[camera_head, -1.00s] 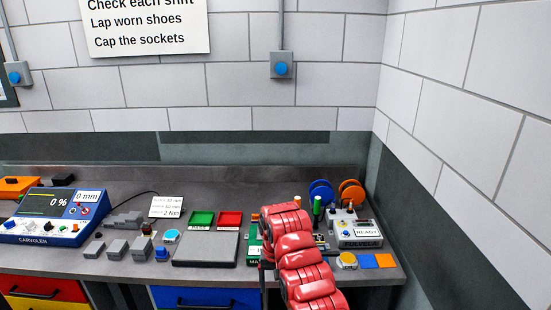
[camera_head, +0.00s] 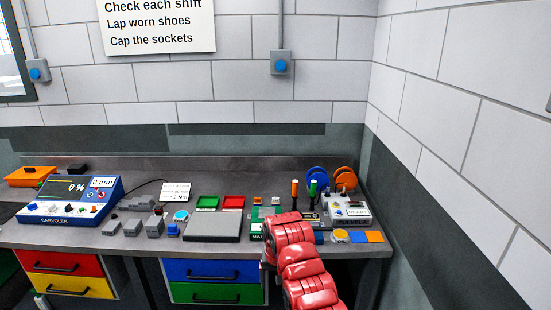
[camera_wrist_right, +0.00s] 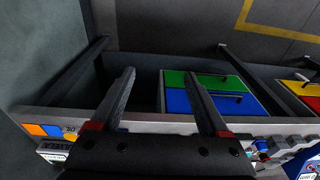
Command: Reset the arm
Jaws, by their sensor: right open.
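My right arm, red and segmented, reaches in from the bottom of the head view, over the front edge of the bench near its right end. Its gripper is mostly hidden there behind the arm. In the right wrist view my right gripper (camera_wrist_right: 161,74) shows two dark fingers spread apart with nothing between them. The fingers point past the bench edge, toward the drawers and floor. My left gripper is in neither view.
The grey bench (camera_head: 60,235) carries a blue meter (camera_head: 68,200), grey blocks, a grey plate (camera_head: 212,226), green and red trays, upright handled tools and a control box (camera_head: 347,211). Coloured drawers (camera_head: 212,271) sit below. A wall closes the right side.

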